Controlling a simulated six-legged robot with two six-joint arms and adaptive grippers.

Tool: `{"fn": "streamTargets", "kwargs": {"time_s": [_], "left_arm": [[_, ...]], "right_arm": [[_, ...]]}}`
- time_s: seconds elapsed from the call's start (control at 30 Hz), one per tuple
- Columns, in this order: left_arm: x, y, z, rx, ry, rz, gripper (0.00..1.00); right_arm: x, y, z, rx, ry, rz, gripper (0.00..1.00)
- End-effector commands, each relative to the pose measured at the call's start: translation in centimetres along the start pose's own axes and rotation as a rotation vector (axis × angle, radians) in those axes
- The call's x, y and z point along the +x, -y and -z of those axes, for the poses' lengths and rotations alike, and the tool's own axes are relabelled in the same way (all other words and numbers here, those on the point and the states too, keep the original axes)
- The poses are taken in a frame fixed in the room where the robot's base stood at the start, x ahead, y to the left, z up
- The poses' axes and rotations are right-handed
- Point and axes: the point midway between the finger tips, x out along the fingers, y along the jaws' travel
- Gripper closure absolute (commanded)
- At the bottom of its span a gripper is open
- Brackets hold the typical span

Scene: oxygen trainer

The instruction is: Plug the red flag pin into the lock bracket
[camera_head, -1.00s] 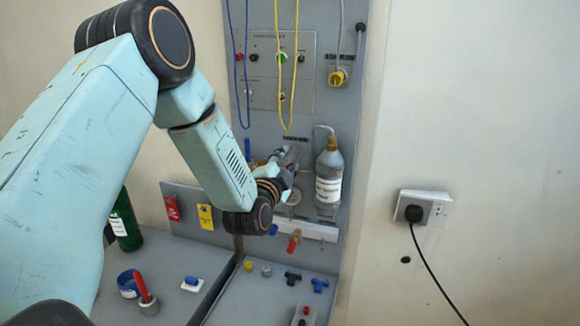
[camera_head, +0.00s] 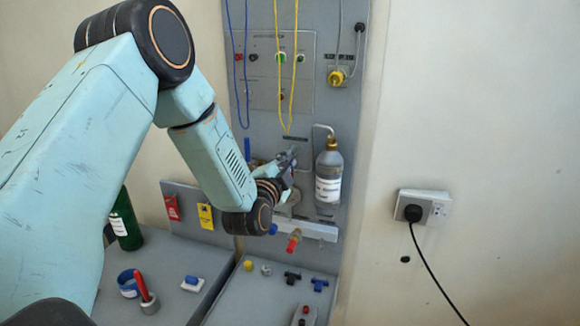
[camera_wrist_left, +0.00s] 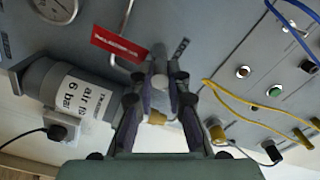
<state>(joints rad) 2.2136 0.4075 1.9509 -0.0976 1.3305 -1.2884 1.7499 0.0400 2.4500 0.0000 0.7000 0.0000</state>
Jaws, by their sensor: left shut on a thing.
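My left gripper (camera_head: 288,160) is at the grey wall panel, left of the bottle. In the left wrist view its fingers (camera_wrist_left: 160,92) are shut on a grey pin, the red flag pin (camera_wrist_left: 160,70), whose red flag (camera_wrist_left: 120,44) with white lettering sticks out to the left. The pin points away from the gripper toward the panel. The lock bracket cannot be clearly made out; the fingers and pin cover the panel there. Whether the pin's tip touches anything cannot be told. My right gripper is not in view.
A labelled bottle (camera_head: 328,178), also in the wrist view (camera_wrist_left: 85,97), stands close beside the gripper. Yellow cords (camera_head: 284,95) and a blue cord (camera_head: 238,75) hang on the panel. Loose fittings lie on the bench (camera_head: 262,300). A wall socket (camera_head: 432,203) is at right.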

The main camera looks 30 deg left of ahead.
Motion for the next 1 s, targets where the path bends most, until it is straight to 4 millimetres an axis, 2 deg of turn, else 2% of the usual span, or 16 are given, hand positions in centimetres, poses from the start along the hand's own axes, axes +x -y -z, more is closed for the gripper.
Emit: {"fn": "streamTargets", "kwargs": {"time_s": [1.0], "left_arm": [[-3.6,-0.2,-0.1,-0.001,0.005,-0.007,1.00]], "right_arm": [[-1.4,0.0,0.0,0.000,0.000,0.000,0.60]]}}
